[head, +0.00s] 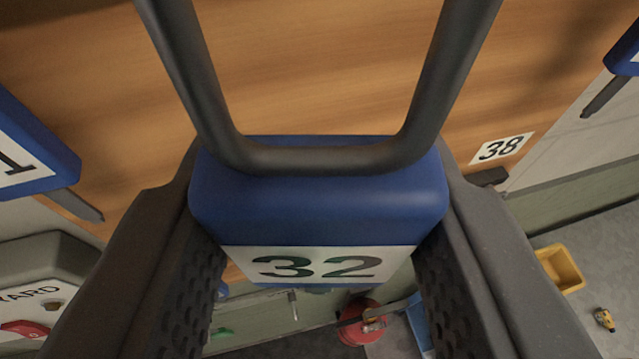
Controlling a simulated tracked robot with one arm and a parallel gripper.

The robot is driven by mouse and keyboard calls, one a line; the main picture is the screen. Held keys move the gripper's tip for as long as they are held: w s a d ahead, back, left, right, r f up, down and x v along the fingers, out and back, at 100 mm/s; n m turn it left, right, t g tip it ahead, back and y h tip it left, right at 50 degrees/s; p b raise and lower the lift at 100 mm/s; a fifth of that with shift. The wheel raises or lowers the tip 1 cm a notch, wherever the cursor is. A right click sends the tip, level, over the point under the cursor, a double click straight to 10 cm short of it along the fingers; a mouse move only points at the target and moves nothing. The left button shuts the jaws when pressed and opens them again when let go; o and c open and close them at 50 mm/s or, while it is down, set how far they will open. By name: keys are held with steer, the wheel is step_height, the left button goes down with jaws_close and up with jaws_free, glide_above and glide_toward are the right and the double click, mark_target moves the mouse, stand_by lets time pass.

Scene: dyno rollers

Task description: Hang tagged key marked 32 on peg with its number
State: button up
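The tagged key marked 32 (318,205) is a blue block with a white label reading 32 and a dark grey loop (320,158) at its top. It fills the middle of the head view. My gripper (325,240) is shut on the blue tag, with one dark finger at each side. A wooden board (310,75) lies behind it. A white label reading 38 (502,148) is on the board at right, with a dark peg (487,178) just below it. No peg label reading 32 shows.
Blue tags hang at the left (30,150) and upper right (628,55) edges. A grey box (45,270) with a red part is at lower left. A red round object (358,322), a yellow bin (560,268) and a small yellow item (604,319) are far below.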

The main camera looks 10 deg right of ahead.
steer(key=shift+w+f+p, duration=0.15)
steer(key=shift+w+p, duration=0.55)
steer(key=shift+w, duration=0.85)
steer(key=shift+w+f+p, duration=0.15)
steer(key=shift+w+p, duration=0.55)
steer(key=shift+w, duration=0.8)
steer(key=shift+w+a+f, duration=0.15)
steer(key=shift+w+f, duration=0.15)
steer(key=shift+w, duration=0.2)
steer(key=shift+f, duration=0.1)
steer(key=shift+f, duration=0.1)
steer(key=o, duration=0.9)
steer(key=shift+o, duration=0.8)
steer(key=shift+a, duration=0.1)
